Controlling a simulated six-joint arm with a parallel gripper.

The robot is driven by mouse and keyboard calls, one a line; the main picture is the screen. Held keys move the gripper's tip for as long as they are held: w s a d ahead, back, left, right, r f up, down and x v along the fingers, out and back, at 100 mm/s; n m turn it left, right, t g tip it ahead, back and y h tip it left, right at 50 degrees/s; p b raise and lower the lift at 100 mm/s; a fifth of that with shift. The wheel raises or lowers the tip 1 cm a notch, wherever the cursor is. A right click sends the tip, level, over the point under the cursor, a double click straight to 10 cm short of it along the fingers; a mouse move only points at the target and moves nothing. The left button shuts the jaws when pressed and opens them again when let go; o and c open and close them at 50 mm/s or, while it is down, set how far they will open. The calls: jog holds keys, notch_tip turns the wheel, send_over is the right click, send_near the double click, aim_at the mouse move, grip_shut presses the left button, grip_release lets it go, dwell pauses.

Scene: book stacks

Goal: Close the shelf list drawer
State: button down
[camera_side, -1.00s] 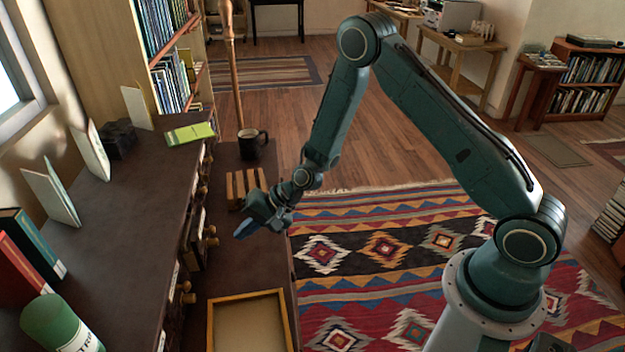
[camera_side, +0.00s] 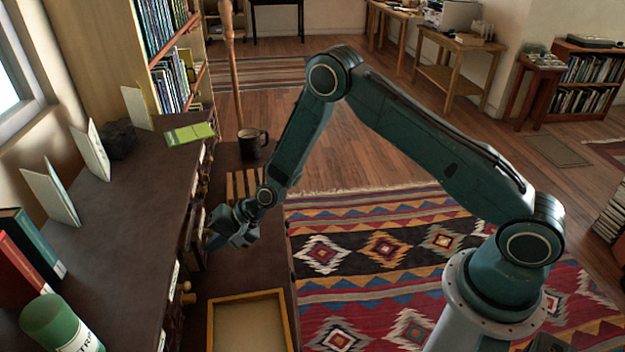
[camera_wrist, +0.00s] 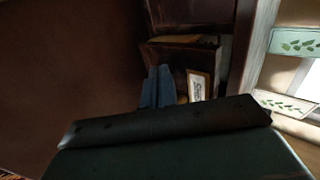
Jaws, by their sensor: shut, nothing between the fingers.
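The shelf list drawer (camera_wrist: 202,78) shows in the wrist view as a dark wooden box with a pale label card on its front. It stands out from the cabinet, and its top is open with a tan edge showing inside. In the side view the drawer front (camera_side: 196,238) is on the cabinet's right face, partly behind my gripper. My gripper (camera_side: 212,241) is shut and empty, its blue fingers close in front of the drawer. In the wrist view the fingertips (camera_wrist: 157,88) overlap the drawer front's left part; I cannot tell whether they touch it.
A wood-rimmed tray (camera_side: 287,325) lies on the lower ledge in front. A slatted wooden stand (camera_side: 240,184) and a dark mug (camera_side: 250,146) are behind my gripper. The cabinet top (camera_side: 130,235) holds cards, books and a green cylinder (camera_side: 58,324).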

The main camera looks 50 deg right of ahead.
aim_at(201, 244)
jog(key=shift+w+a, duration=1.4)
jog(key=shift+w, duration=0.05)
jog(key=shift+w+a, duration=0.2)
jog(key=shift+a, duration=0.15)
jog(key=shift+s, duration=0.1)
jog(key=shift+s+d, duration=0.3)
jog(key=shift+d, duration=0.1)
jog(key=shift+s+d, duration=1)
jog(key=shift+d, duration=0.2)
jog(key=v, duration=1)
jog(key=shift+s, duration=0.2)
